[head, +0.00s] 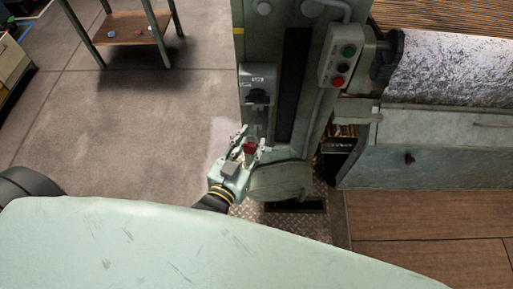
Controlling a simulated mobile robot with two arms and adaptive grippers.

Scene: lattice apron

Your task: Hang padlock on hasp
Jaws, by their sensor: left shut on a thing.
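My left gripper (251,141) is in the head view, just below the grey switch box on the green machine column. It is shut on a small red padlock (249,148), which shows between the fingers. The padlock's shackle is too small to make out clearly. The switch box (258,78) has a dark handle (258,96) on its front. The hasp cannot be told apart clearly at this size. The padlock appears below the box and apart from the dark handle. My right gripper is not in view.
A control box (341,55) with green, black and red buttons is on the column's right side. A rounded green cover (281,181) lies just right of and below my left gripper. A small table (135,28) stands at the back left.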

